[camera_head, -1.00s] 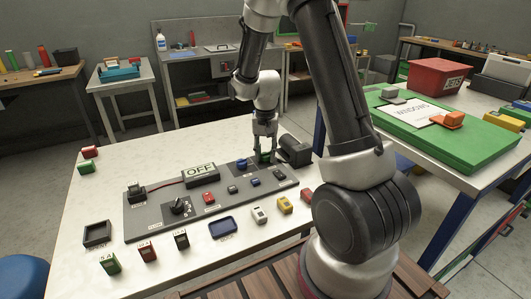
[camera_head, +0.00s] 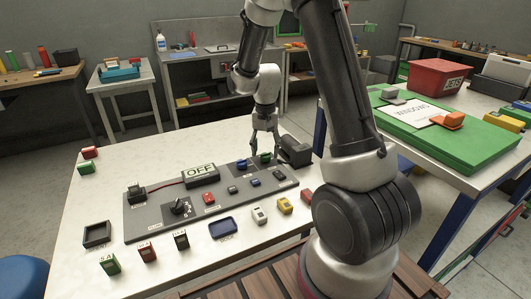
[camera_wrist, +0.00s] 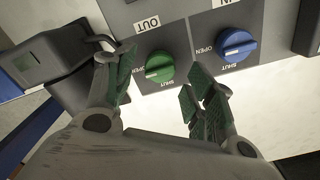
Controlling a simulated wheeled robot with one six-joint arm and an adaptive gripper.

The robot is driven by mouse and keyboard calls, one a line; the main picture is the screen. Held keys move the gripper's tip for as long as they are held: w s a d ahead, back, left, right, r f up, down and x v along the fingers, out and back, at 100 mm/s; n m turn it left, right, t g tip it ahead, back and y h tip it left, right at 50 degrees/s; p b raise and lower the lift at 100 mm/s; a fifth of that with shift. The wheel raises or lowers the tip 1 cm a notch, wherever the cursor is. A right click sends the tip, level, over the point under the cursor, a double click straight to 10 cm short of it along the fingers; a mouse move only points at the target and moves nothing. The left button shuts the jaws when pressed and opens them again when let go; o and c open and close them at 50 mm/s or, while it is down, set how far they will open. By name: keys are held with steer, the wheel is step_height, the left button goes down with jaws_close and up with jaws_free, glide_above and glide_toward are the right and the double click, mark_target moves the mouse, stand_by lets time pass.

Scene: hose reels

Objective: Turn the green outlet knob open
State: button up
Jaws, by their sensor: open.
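The green outlet knob (camera_head: 265,157) sits at the far right end of the grey panel. In the wrist view the green knob (camera_wrist: 159,68) is next to an upside-down OUT label, with OPEN and SHUT printed around it. A pale mark shows on its face, but I cannot tell exactly which word it points to. My gripper (camera_head: 266,149) is open and empty just above the knob. In the wrist view the fingers of my gripper (camera_wrist: 160,80) are spread on either side of the knob, apart from it.
A blue knob (camera_wrist: 237,45) sits close beside the green one. A dark box (camera_head: 295,151) stands just right of the panel. The panel (camera_head: 150,233) also carries an OFF display (camera_head: 200,172) and several switches. Small coloured blocks lie along the white table's front.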

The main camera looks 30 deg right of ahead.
mark_target(266, 153)
step_height(266, 153, up, 10)
stand_by(0.3)
stand_by(0.3)
steer(key=s+r+n+t, duration=0.2)
steer(key=s+r, duration=0.4)
steer(key=s, duration=0.7)
steer(key=s+r+n+t, duration=0.2)
steer(key=s+r+n, duration=0.3)
steer(key=s, duration=0.8)
steer(key=shift+v, duration=1.15)
steer(key=shift+w, duration=0.15)
